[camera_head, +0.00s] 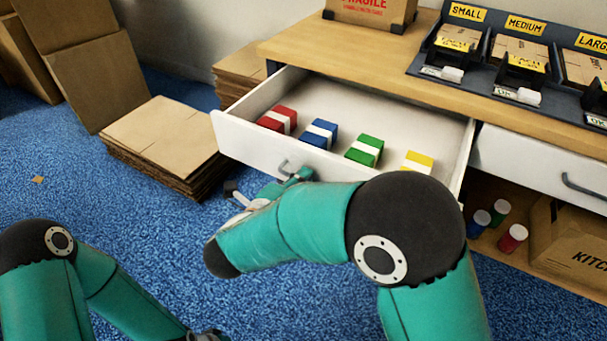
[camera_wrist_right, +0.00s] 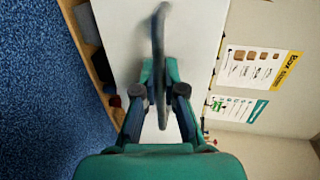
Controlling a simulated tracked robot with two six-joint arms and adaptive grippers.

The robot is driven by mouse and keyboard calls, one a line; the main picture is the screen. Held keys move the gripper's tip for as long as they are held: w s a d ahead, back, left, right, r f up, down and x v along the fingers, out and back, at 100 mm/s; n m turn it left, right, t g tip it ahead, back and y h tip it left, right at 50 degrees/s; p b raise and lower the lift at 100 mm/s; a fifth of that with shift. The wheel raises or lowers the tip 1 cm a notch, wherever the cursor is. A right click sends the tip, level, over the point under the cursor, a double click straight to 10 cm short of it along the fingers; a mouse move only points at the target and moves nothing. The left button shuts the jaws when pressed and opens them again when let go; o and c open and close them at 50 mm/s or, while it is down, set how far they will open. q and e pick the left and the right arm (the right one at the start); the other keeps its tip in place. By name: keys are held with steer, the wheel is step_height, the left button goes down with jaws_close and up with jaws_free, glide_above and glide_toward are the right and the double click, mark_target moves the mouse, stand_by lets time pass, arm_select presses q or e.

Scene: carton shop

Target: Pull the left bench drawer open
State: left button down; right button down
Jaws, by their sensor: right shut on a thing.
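The left bench drawer (camera_head: 290,165) is pulled well out from the bench, and its inside shows. In it lie red (camera_head: 278,119), blue (camera_head: 320,132), green (camera_head: 364,149) and yellow (camera_head: 417,161) blocks with white bands. My right gripper (camera_head: 296,176) is at the drawer front, partly hidden by my right arm. In the right wrist view the gripper (camera_wrist_right: 160,80) is shut on the dark drawer handle (camera_wrist_right: 158,38), against the white front. My left gripper (camera_head: 208,335) is only just in view at the bottom edge, away from the drawer; its fingers cannot be made out.
The wooden bench top (camera_head: 360,60) carries a sorter (camera_head: 480,80) marked small, medium and large. A second drawer (camera_head: 540,165) at the right is closed. Stacked flat cardboard (camera_head: 165,140) stands on the blue carpet left of the open drawer. Carpet in front is clear.

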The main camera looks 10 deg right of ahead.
steer(key=shift+f, duration=0.2)
steer(key=c, duration=1.2)
jaws_free()
steer(key=shift+c, duration=0.2)
steer(key=shift+r, duration=0.2)
